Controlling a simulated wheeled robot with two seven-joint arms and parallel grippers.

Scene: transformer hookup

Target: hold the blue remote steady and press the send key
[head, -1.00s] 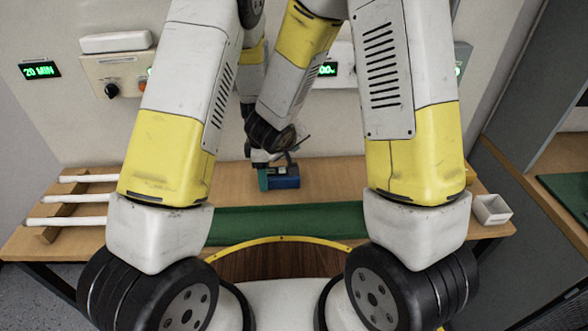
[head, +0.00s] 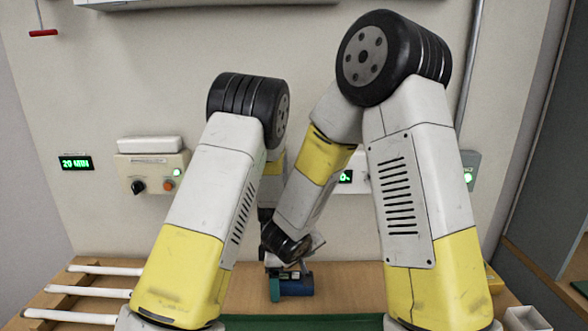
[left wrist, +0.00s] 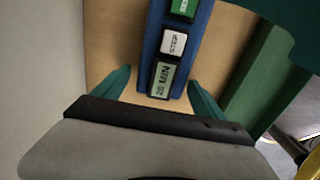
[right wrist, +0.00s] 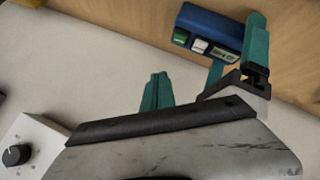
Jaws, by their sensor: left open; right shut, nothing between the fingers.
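The blue remote (head: 295,286) lies on the wooden bench, at the lower middle of the head view. In the left wrist view the remote (left wrist: 153,50) shows a green key (left wrist: 183,7), a white STEP key (left wrist: 173,41) and a small display (left wrist: 163,78). The green key's label is cut off. My left gripper (left wrist: 160,84) is open, its teal fingers on either side of the remote's display end, with gaps visible. In the right wrist view the remote (right wrist: 212,27) and left fingers also show. My right gripper (right wrist: 157,92) is shut and empty, apart from the remote.
A wall box (head: 152,172) with a black knob is behind the bench. White rods (head: 75,293) lie on a wooden rack at left. Bare bench surrounds the remote; a green mat is in front.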

